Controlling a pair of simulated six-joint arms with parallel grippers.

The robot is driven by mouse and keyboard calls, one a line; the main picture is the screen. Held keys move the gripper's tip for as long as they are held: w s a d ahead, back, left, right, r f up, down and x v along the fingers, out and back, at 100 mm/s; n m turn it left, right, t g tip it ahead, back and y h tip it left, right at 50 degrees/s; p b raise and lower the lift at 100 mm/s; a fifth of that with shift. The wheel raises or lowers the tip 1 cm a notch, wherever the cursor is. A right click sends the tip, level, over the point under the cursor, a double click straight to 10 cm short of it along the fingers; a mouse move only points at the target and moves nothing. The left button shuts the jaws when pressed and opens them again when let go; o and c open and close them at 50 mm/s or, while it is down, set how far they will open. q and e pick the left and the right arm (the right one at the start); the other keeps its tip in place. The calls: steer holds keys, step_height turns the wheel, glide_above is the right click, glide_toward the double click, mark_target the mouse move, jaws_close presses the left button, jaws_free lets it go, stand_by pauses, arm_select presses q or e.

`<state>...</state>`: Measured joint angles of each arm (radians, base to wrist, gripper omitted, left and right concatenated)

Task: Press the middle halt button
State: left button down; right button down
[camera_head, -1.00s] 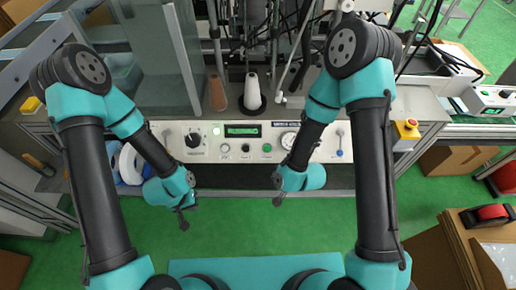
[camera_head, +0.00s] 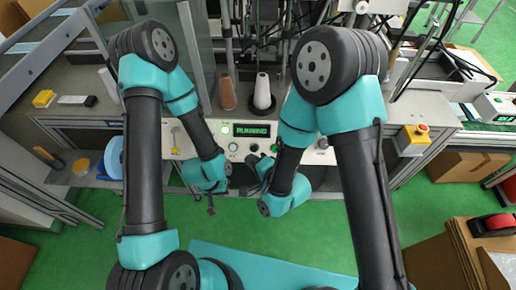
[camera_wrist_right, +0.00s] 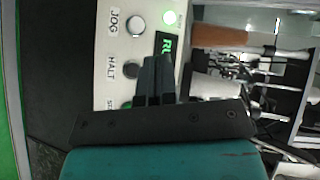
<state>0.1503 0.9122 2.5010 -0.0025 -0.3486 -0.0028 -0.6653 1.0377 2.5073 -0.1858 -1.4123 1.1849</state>
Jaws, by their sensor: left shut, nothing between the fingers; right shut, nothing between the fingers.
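The control panel (camera_head: 180,132) runs across the machine front, with a lit green display (camera_head: 252,130). In the right wrist view, the dark button labelled HALT (camera_wrist_right: 130,68) sits between the white JOG button (camera_wrist_right: 135,25) and the green button (camera_wrist_right: 127,105), whose label is partly covered. My right gripper (camera_wrist_right: 157,62) is shut and empty, its fingertips beside the HALT button in that picture; I cannot tell whether they touch the panel. In the head view the right gripper (camera_head: 252,161) is at the panel's lower edge. My left gripper (camera_head: 211,211) is shut, hanging below the panel.
A red button on a yellow box (camera_head: 413,136) stands at the panel's right. A brown cone (camera_head: 227,93) and a white cone (camera_head: 262,88) stand behind the panel. A lit round lamp (camera_wrist_right: 169,18) is near JOG. Green floor lies open in front.

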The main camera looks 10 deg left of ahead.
steer(key=shift+w+f, duration=0.15)
steer(key=shift+w+a+f, duration=0.2)
steer(key=shift+w+f, duration=0.7)
steer(key=shift+w, duration=0.2)
steer(key=shift+w+a+f, duration=0.2)
steer(key=shift+w+f, duration=0.7)
steer(key=shift+w, duration=0.15)
steer(key=shift+w+a+f, duration=0.2)
steer(key=shift+w+f, duration=0.7)
steer(key=shift+w, duration=0.2)
steer(key=shift+w+f, duration=0.1)
steer(key=shift+w+a+f, duration=0.1)
steer(key=shift+w+f, duration=0.1)
steer(key=shift+w+f, duration=0.2)
steer(key=shift+w, duration=0.1)
stand_by(0.8)
stand_by(0.4)
steer(key=shift+s+r, duration=0.5)
steer(key=shift+s, duration=0.15)
steer(key=shift+s+d+r, duration=0.25)
steer(key=shift+s+r, duration=0.55)
steer(key=shift+s, duration=0.15)
steer(key=shift+s+d+r, duration=0.2)
steer(key=shift+s+r, duration=0.6)
steer(key=shift+s, duration=0.15)
